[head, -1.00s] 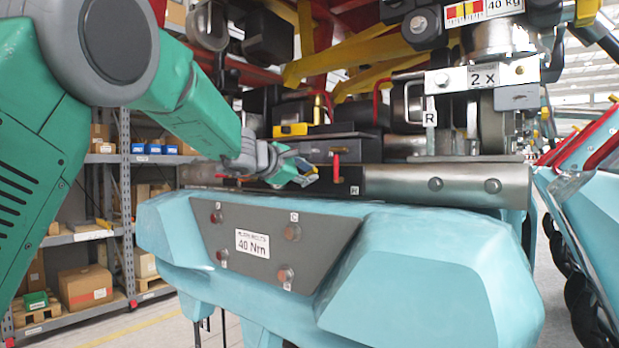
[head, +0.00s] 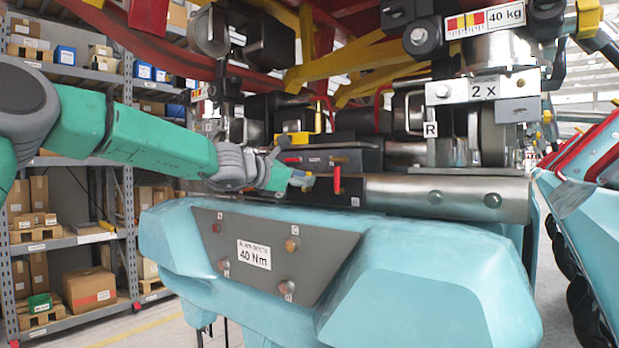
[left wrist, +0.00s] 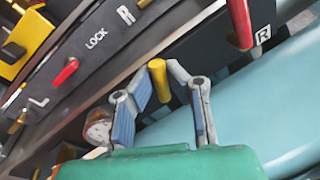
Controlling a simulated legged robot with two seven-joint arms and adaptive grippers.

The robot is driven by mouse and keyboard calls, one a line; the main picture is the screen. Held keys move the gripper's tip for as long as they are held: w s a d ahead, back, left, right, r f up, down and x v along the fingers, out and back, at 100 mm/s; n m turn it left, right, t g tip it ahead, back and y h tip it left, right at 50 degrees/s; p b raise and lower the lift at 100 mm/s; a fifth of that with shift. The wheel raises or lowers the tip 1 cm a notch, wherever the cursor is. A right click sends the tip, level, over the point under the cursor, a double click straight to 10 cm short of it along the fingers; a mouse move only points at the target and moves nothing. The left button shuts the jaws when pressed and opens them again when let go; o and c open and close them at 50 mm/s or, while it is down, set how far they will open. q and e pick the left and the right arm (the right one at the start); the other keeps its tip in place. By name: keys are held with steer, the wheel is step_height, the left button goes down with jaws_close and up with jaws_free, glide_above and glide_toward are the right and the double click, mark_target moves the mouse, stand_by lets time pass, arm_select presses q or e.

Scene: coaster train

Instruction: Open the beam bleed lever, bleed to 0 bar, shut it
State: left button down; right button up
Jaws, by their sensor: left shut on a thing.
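My left gripper (head: 302,182) is at the front beam (head: 450,192), its fingertips just left of a hanging red lever (head: 337,178). In the left wrist view its two grey fingers with blue pads (left wrist: 165,78) are shut on a yellow lever end (left wrist: 160,82). Part of that lever and its pivot are hidden by the fingers. A small round gauge (left wrist: 98,130) sits beside the left finger; its reading is too small to tell. My right gripper is in no view.
Above the gripper, a dark plate marked L, LOCK, R carries a red lever (left wrist: 66,72). Another red lever (left wrist: 240,22) hangs beside an R label (left wrist: 263,34). The blue cover (head: 440,275) with a 40 Nm plate (head: 254,254) lies below. Shelves (head: 70,240) stand behind left.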

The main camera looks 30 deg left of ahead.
arm_select(q)
steer(key=shift+a+r+n+t+h+p, duration=0.1)
steer(key=shift+a+n+t+h+p, duration=0.2)
steer(key=shift+n, duration=0.65)
steer(key=shift+a+n+h+p, duration=0.1)
steer(key=shift+a+n+p, duration=0.3)
steer(key=shift+n, duration=0.55)
steer(key=c, duration=1.7)
jaws_free()
steer(key=shift+o, duration=0.6)
steer(key=shift+s+a+r, duration=0.1)
steer(key=shift+s+a, duration=0.1)
steer(key=shift+s, duration=0.15)
steer(key=shift+w+a, duration=0.1)
